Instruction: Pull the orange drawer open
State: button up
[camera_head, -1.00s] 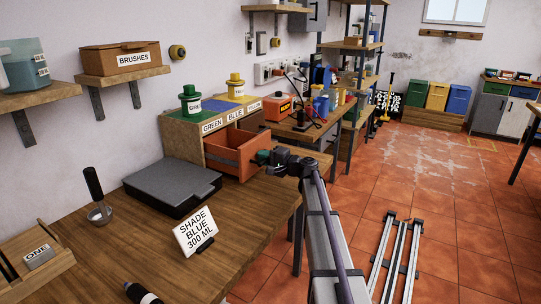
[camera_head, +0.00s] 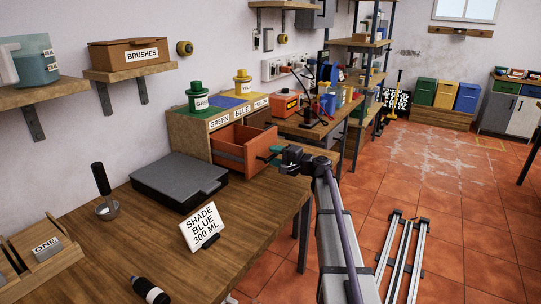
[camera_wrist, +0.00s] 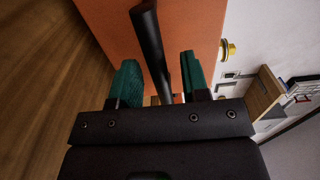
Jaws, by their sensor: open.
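The orange drawer (camera_head: 240,150) stands pulled out from the wooden cabinet (camera_head: 190,136) on the bench. Its front also fills the upper middle of the wrist view (camera_wrist: 196,25). My gripper (camera_head: 273,153) is at the drawer front in the head view. In the wrist view my gripper (camera_wrist: 159,66) is open, with its teal fingers apart on either side of the black bar handle (camera_wrist: 148,35). Gaps show between the handle and both fingers. The drawer's inside is mostly hidden by its front and side.
A green tin (camera_head: 199,98) and a yellow tin (camera_head: 242,83) stand on the cabinet. A dark flat case (camera_head: 180,182) and a "SHADE BLUE 300 ML" sign (camera_head: 202,226) are on the bench (camera_head: 125,240). Open floor (camera_head: 450,210) lies to the right.

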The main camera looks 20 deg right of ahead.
jog(key=v, duration=0.8)
jog(key=shift+s+d, duration=0.1)
jog(key=shift+s, duration=0.1)
